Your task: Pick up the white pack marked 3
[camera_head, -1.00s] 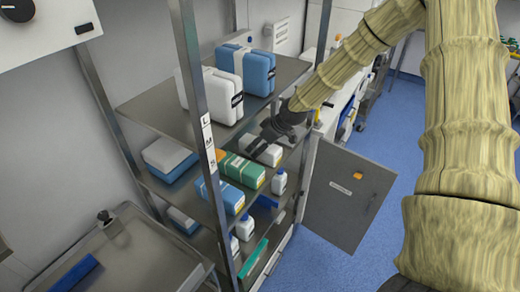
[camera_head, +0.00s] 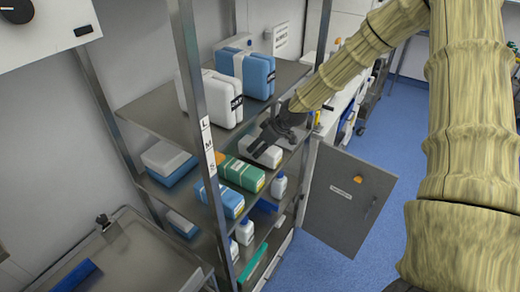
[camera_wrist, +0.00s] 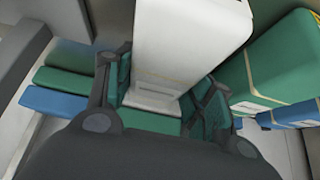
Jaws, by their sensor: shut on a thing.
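A white pack (camera_head: 266,156) is at the middle shelf of the metal rack in the head view. It also fills the upper middle of the wrist view (camera_wrist: 190,38). No number on it can be read. My gripper (camera_head: 268,139) reaches in from the right, below the top shelf. In the wrist view its two dark fingers (camera_wrist: 162,95) stand on either side of the pack's near end and are shut on it. Whether the pack touches the shelf is hard to tell.
A green and white pack (camera_head: 241,174) lies just in front of the white pack, with a blue one (camera_head: 222,199) nearer. The top shelf (camera_head: 172,112) is close above my gripper. A rack post (camera_head: 196,105) stands at left. An open grey cabinet door (camera_head: 347,205) is at right.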

